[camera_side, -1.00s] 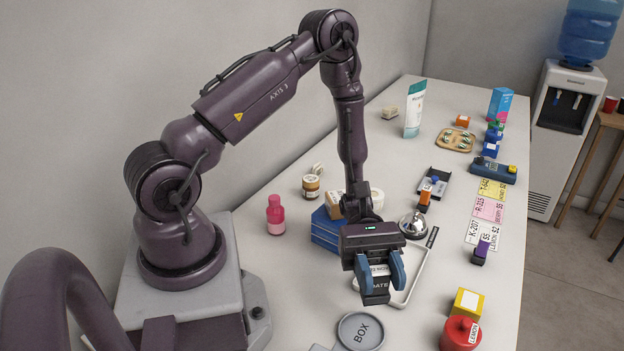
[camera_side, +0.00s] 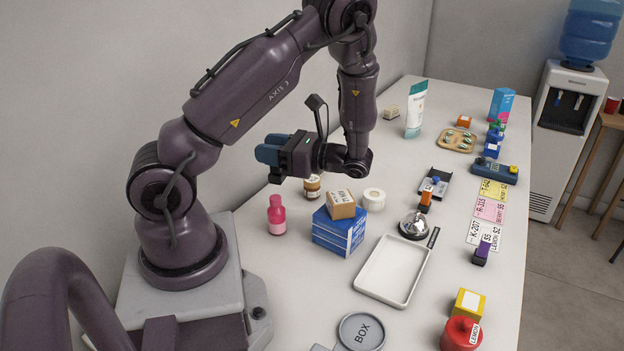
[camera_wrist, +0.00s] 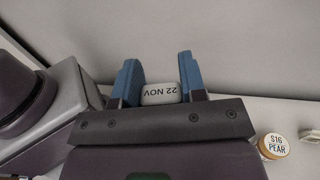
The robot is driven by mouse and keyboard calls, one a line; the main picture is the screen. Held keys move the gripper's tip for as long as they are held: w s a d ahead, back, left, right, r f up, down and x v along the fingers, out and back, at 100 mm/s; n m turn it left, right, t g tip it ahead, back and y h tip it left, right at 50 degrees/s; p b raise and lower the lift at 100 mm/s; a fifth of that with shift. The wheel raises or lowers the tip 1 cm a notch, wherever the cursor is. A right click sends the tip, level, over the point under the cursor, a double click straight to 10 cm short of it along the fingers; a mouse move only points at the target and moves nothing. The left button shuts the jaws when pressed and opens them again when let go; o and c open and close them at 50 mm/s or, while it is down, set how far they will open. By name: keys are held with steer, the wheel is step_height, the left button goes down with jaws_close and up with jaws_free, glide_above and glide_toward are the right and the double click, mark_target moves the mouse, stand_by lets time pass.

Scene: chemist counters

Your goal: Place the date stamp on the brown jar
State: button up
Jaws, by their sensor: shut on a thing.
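My gripper (camera_side: 268,152) is turned level, with its blue fingers pointing left, above the back of the counter. It is shut on the date stamp, whose pale face (camera_wrist: 160,93) reads "22 NOV" upside down between the fingers in the wrist view. In the side view the stamp is mostly hidden by the fingers. The brown jar (camera_side: 312,189) stands upright on the counter, below and right of the fingers and apart from them. Its pale lid (camera_wrist: 273,146), marked "S16 PEAR", shows at the lower right of the wrist view. Nothing is on the lid.
A pink bottle (camera_side: 276,215) stands left of the jar. Blue boxes (camera_side: 338,236) with a tan box (camera_side: 341,205) on top stand in front of it, and a white roll (camera_side: 374,198) lies right. An empty white tray (camera_side: 361,283) is nearer the front. The wall is close behind.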

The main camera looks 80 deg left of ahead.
steer(key=w+a+f+m+t+y, duration=0.1)
steer(key=w+a+m+t+y, duration=0.15)
steer(key=w+a, duration=0.6)
steer(key=shift+y, duration=0.35)
steer(key=a+f, duration=0.2)
steer(key=f, duration=0.1)
steer(key=w+a+f, duration=0.1)
steer(key=a+f, duration=0.1)
steer(key=f, duration=0.1)
steer(key=w+a+f, duration=0.1)
steer(key=a+f, duration=0.1)
steer(key=f, duration=0.1)
steer(key=shift+w+a+f, duration=0.1)
steer(key=shift+w+f, duration=0.05)
steer(key=shift+w, duration=0.05)
steer(key=o, duration=1)
steer(key=shift+f, duration=0.15)
